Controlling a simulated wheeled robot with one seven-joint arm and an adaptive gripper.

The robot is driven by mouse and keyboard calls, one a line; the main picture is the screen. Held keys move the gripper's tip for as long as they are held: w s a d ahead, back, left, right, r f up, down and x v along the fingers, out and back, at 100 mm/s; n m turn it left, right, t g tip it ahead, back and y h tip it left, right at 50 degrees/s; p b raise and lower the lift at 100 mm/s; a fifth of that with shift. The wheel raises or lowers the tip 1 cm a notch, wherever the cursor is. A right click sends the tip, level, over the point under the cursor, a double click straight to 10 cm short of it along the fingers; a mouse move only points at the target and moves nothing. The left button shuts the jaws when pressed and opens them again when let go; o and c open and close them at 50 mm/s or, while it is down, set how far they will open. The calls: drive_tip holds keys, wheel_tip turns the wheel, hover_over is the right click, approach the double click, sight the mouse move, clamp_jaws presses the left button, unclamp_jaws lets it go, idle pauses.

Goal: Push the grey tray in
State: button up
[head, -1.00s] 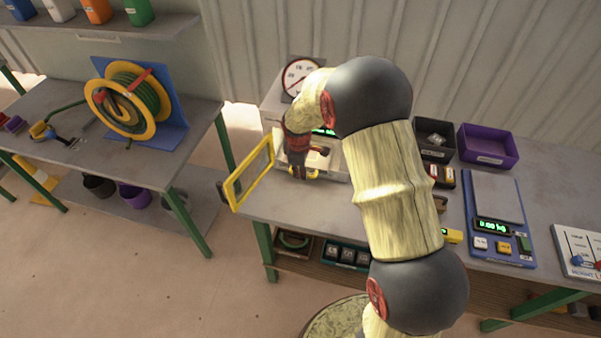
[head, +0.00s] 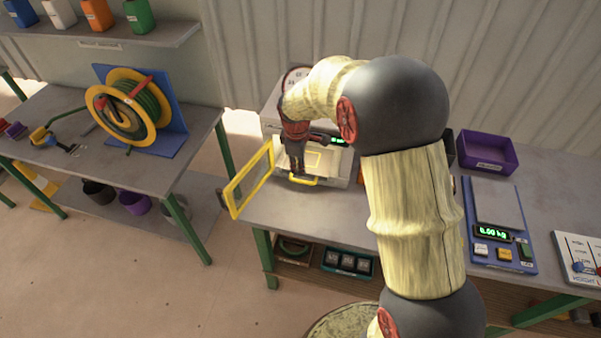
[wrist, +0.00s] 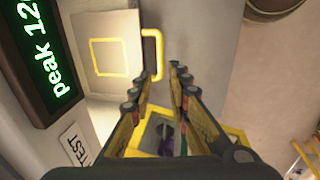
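The grey tray (wrist: 105,50) shows in the wrist view as a flat light-grey plate with a yellow square outline and a yellow handle (wrist: 155,52) on its front edge. In the head view the tray (head: 331,172) sticks out of the front of the press (head: 272,112), with its handle (head: 304,182) low at the front. My gripper (wrist: 157,82) is open and empty, its two fingers apart. In the head view my gripper (head: 297,170) points down just by the handle and hides part of the tray. I cannot tell whether it touches the handle.
The yellow-framed door (head: 248,180) of the press stands open to the left. A green display reading "peak 12" (wrist: 50,60) is close on the left in the wrist view. A purple bin (head: 487,152) and a blue scale (head: 500,225) stand to the right on the bench.

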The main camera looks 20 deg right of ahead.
drive_tip(key=shift+s+a+r, duration=0.1)
drive_tip(key=shift+s+r, duration=0.05)
drive_tip(key=shift+r, duration=0.65)
drive_tip(key=shift+s+a+r, duration=0.1)
drive_tip(key=shift+r, duration=0.65)
drive_tip(key=shift+c, duration=0.2)
